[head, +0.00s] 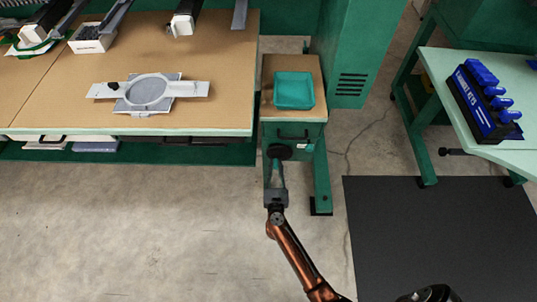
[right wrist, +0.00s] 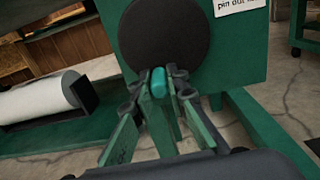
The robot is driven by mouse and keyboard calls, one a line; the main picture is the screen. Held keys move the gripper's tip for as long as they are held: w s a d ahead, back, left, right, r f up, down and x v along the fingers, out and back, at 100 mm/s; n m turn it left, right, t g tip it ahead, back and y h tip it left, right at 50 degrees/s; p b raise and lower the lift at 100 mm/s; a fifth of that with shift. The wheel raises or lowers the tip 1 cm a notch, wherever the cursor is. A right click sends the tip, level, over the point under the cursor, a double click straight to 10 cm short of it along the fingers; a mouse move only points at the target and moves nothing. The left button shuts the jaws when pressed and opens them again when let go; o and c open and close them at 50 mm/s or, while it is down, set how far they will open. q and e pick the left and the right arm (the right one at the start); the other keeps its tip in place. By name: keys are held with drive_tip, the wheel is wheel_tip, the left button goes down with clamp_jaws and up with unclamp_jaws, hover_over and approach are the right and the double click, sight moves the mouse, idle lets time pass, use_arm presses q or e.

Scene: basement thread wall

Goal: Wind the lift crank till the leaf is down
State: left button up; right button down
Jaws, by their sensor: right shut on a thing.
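The crank's dark round disc (head: 279,152) is on the front of the green cabinet (head: 294,133) beside the bench. It fills the upper middle of the right wrist view (right wrist: 165,32). Its teal handle (right wrist: 159,82) sticks out near the disc's lower edge. My right gripper (head: 277,168) reaches up to the disc from below and is shut on the handle, with a finger on each side in the right wrist view (right wrist: 164,80). The small wood-topped leaf (head: 291,63) above the cabinet carries a teal tray (head: 294,90). My left gripper is out of view.
A long wooden bench (head: 60,100) on the left holds a grey round-framed fixture (head: 148,91). A pale green table (head: 440,62) on the right holds a blue rack (head: 483,100). A dark mat (head: 430,230) lies at lower right. The concrete floor (head: 110,225) at lower left is clear.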

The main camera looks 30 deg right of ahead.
sight(289, 155)
drive_tip(key=s+d, duration=0.1)
drive_tip(key=s+d+r+p, duration=0.1)
drive_tip(key=d, duration=0.1)
drive_tip(key=shift+d, duration=0.15)
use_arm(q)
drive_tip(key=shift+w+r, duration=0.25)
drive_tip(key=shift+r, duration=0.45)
use_arm(e)
drive_tip(key=shift+s+d+f, duration=0.1)
drive_tip(key=shift+d, duration=0.1)
drive_tip(key=r+p, duration=0.1)
drive_tip(key=d+r+p, duration=0.1)
drive_tip(key=r+p, duration=0.1)
drive_tip(key=r, duration=0.1)
drive_tip(key=shift+s+d, duration=0.25)
drive_tip(key=c, duration=2.1)
unclamp_jaws()
drive_tip(key=shift+s+f, duration=0.1)
drive_tip(key=shift+f, duration=0.2)
drive_tip(key=o, duration=0.3)
drive_tip(key=shift+a+f, duration=0.1)
drive_tip(key=shift+f, duration=0.1)
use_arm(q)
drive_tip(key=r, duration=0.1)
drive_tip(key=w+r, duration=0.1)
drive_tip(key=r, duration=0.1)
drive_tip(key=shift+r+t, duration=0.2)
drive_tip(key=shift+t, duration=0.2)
use_arm(e)
drive_tip(key=shift+a, duration=0.1)
